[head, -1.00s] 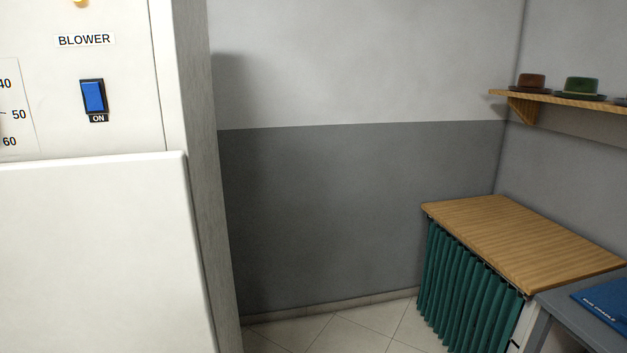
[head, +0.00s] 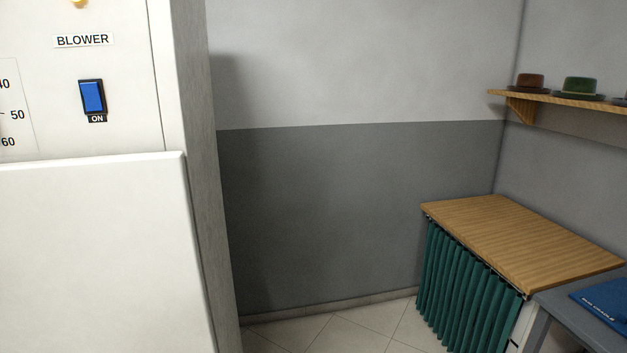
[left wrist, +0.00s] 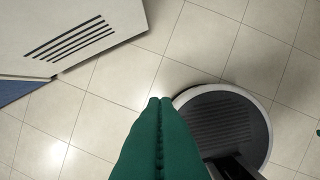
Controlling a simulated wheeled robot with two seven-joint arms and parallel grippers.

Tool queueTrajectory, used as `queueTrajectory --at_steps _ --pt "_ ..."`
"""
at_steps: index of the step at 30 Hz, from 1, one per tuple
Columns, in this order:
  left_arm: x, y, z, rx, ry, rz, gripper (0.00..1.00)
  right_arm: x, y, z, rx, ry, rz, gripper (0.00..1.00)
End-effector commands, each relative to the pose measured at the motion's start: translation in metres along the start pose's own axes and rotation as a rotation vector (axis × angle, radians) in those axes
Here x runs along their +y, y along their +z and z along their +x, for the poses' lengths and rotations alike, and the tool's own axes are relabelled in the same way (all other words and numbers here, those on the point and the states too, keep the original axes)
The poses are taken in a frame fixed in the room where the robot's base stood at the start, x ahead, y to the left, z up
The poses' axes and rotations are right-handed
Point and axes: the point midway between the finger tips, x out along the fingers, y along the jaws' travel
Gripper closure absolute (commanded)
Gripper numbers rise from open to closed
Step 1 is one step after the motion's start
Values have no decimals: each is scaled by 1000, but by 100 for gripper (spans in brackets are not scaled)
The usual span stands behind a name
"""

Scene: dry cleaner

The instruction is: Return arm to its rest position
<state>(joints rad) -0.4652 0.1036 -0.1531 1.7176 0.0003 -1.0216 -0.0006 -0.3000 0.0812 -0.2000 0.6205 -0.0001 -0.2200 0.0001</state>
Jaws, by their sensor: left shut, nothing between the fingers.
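In the left wrist view my left gripper (left wrist: 160,101) points over the tiled floor. Its two green fingers meet along a middle seam; it is shut and empty. Neither gripper nor arm shows in the head view, and my right gripper is in no view.
A white machine (head: 90,250) with a blue BLOWER switch (head: 92,97) fills the head view's left. A slotted white panel (left wrist: 40,25) is at the wrist view's upper left. A wooden-topped table (head: 515,235) with green curtain and a hat shelf (head: 560,99) stand right. Floor between is clear.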

Motion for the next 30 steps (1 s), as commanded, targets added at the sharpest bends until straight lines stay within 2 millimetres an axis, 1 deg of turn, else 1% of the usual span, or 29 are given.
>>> queueTrajectory --at_steps 1,3,5,6,8,9,10,12,15,18,21,30 --pt "-1 -17 26 22 -1 2 100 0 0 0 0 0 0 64" --pt "-2 -40 57 39 -3 5 100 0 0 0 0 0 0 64" --pt "-4 -62 81 53 -5 9 100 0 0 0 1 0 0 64" --pt "-5 -78 95 62 -6 11 100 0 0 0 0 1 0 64" --pt "-6 -103 114 76 -8 14 100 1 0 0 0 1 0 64" --pt "-6 -119 124 84 -8 16 100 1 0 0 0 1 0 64" --pt "-6 -132 131 91 -9 18 100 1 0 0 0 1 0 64" --pt "-7 -159 143 103 -10 21 100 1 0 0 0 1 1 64" --pt "-7 -191 153 118 -11 25 100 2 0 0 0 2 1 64" --pt "-6 -211 157 124 -11 28 100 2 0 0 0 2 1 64" --pt "-6 -222 159 128 -12 30 100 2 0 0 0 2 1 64" --pt "-6 -222 159 129 -12 30 100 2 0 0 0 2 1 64"
